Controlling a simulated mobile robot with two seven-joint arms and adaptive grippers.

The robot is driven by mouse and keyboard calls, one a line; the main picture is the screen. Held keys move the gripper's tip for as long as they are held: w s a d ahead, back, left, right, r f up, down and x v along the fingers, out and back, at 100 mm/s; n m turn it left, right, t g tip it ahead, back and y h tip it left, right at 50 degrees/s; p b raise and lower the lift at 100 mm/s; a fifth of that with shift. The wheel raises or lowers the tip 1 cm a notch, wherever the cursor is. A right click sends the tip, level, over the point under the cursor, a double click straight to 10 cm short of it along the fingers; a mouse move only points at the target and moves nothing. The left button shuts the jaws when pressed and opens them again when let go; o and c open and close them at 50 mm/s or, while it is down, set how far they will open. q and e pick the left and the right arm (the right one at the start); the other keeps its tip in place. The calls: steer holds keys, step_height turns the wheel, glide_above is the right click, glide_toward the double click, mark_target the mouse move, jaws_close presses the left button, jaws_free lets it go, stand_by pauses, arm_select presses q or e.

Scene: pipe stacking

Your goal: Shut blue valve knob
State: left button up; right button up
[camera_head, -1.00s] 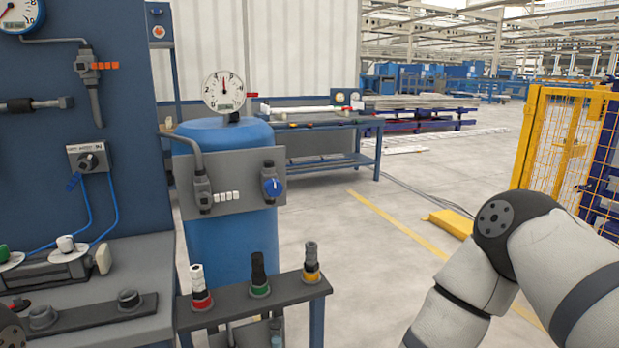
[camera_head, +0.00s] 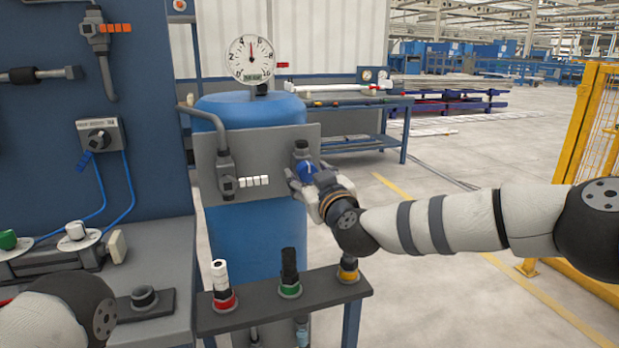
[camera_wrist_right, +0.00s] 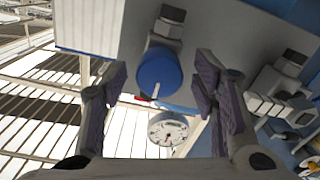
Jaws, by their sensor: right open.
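The blue valve knob (camera_head: 306,170) sits on the right part of a grey panel (camera_head: 207,160) fixed to a blue tank (camera_head: 250,240). In the right wrist view the knob (camera_wrist_right: 160,72) is a round blue cap with a pale pointer line, mounted on a grey valve body. My right gripper (camera_head: 304,182) is at the knob in the head view and partly covers it. In the wrist view the right gripper (camera_wrist_right: 160,88) is open, with one finger on each side of the knob and gaps between. My left gripper is out of view; only part of my left arm shows at lower left.
A pressure gauge (camera_head: 250,59) stands on top of the tank. A small rack (camera_head: 325,287) in front holds bottles with red, green and yellow bases. A grey control box (camera_head: 101,138) hangs on the blue wall at left.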

steer(key=shift+w+a+r, duration=0.1)
steer(key=shift+w+r, duration=0.05)
steer(key=shift+w, duration=0.1)
steer(key=c, duration=1.2)
steer(key=shift+o, duration=0.2)
steer(key=shift+m, duration=0.4)
steer(key=m, duration=0.4)
steer(key=m+b, duration=0.1)
steer(key=m, duration=0.3)
steer(key=shift+f, duration=0.2)
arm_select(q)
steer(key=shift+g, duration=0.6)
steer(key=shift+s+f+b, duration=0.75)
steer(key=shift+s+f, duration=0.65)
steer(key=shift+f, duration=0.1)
arm_select(e)
steer(key=shift+m, duration=4.7)
